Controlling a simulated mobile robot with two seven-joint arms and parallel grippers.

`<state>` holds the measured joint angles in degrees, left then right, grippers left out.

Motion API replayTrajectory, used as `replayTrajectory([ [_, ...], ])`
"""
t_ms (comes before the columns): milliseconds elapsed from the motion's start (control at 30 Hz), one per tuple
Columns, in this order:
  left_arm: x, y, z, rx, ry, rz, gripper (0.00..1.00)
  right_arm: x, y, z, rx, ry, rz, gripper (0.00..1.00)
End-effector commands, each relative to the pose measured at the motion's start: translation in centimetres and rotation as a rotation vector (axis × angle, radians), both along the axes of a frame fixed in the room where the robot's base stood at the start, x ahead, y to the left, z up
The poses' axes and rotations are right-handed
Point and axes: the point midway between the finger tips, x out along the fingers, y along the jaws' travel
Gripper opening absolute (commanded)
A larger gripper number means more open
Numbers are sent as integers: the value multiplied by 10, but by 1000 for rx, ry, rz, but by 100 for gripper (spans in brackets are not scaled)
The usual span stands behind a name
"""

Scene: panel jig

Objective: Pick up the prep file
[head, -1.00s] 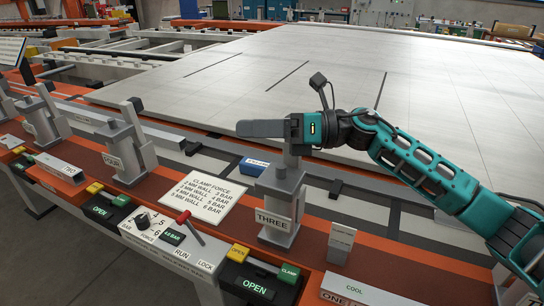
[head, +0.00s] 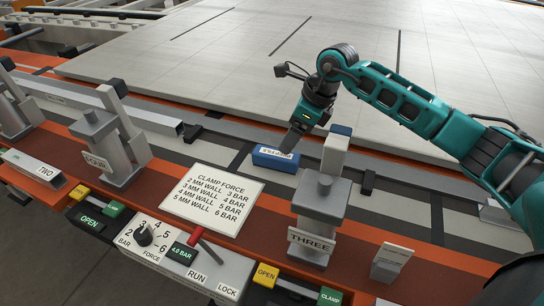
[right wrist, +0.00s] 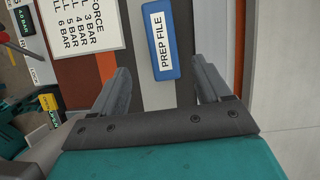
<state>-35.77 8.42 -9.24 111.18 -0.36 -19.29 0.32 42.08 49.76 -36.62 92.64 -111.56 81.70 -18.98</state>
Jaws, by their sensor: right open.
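The prep file is a blue block with a white label reading PREP FILE. In the head view the prep file (head: 275,160) lies flat on the jig, behind the clamp marked THREE and right of the clamp force card. My right gripper (head: 292,140) points down just above and behind it, partly in front of its right end. In the right wrist view the prep file (right wrist: 160,40) lies ahead, between the lines of the two fingers. The gripper (right wrist: 165,82) is open and empty, its fingers spread wider than the file. My left gripper is not in view.
Clamp THREE (head: 318,215) stands in front of the file, with clamp FOUR (head: 103,150) farther left. The clamp force card (head: 212,197) lies flat. A control box (head: 185,255) with a knob and red lever sits at the front. The large pale panel (head: 250,60) lies behind.

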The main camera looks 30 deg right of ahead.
Motion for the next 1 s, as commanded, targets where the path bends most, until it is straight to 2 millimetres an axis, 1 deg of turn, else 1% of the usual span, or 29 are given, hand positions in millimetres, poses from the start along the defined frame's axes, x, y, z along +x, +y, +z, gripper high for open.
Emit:
replayTrajectory([
  [33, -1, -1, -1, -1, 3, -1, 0, 3, 4, -11, 4, 4, 0, 77],
  [100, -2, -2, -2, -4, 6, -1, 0, 6, 7, -22, 3, 3, 1, 77],
  [200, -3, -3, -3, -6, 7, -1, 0, 10, 11, -34, 3, 1, 1, 77],
  [367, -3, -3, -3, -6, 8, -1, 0, 13, 13, -43, 3, 0, 1, 77],
  [633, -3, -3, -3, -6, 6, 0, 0, 24, 20, -80, 5, 1, 1, 77],
  [767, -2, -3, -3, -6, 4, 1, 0, 27, 22, -88, 3, -1, 2, 77],
  [1000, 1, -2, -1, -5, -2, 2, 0, 27, 22, -89, 2, -2, 2, 77],
])
